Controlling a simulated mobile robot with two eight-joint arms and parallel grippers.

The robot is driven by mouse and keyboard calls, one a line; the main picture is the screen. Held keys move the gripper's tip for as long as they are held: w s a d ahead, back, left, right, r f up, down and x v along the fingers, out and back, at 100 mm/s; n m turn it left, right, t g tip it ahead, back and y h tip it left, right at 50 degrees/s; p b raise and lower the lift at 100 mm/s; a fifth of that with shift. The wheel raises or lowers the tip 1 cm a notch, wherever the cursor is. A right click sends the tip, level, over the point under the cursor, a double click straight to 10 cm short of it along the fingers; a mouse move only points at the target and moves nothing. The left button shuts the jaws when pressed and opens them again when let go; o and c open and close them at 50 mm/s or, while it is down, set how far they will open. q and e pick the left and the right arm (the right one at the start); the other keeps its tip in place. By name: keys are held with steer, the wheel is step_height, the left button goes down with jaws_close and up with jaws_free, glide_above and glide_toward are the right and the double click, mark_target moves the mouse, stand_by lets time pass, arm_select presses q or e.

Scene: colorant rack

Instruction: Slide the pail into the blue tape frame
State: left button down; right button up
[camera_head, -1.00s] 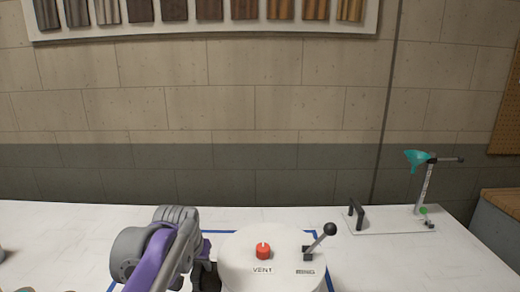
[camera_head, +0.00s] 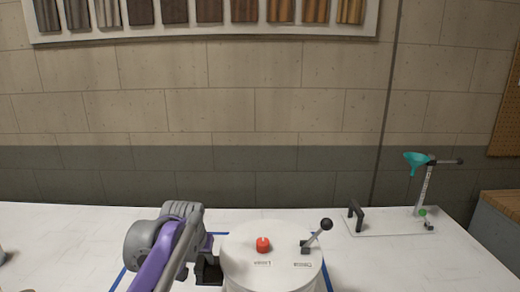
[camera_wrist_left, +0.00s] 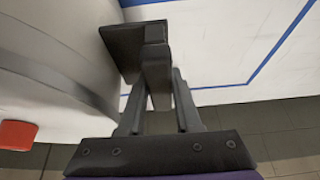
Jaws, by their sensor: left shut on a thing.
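The white pail (camera_head: 240,259) stands on the table, with a red knob (camera_head: 263,244) and a black-balled lever (camera_head: 318,235) on its lid. The blue tape frame (camera_head: 121,279) shows around it; the pail hides part of the far line, and the near side is out of view. My left gripper (camera_head: 207,270) is at the pail's left side. In the left wrist view its dark fingers (camera_wrist_left: 155,75) are closed together beside the pail (camera_wrist_left: 55,50); the gripped part is mostly hidden. Blue tape (camera_wrist_left: 275,55) also shows there. My right gripper is out of view.
A stand with a teal funnel (camera_head: 417,160) and a plate with a black handle (camera_head: 356,214) are at the back right. A wall stands behind. A red shape (camera_wrist_left: 18,135) shows in the wrist view.

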arm_select(q)
steer(key=shift+w, duration=0.15)
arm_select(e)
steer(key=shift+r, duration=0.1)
arm_select(q)
steer(key=w+p, duration=0.3)
steer(key=w, duration=0.4)
steer(key=shift+w+p, duration=0.3)
steer(key=shift+w, duration=0.05)
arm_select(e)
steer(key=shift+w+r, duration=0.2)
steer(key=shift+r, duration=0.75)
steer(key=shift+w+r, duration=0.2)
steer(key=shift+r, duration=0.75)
arm_select(q)
steer(key=w+p, duration=0.4)
steer(key=w, duration=0.3)
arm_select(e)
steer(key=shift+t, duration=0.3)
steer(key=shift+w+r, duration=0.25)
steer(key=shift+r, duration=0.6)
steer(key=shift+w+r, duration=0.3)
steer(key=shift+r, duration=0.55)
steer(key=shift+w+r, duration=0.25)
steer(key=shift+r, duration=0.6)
arm_select(q)
steer(key=c, duration=0.5)
jaws_free()
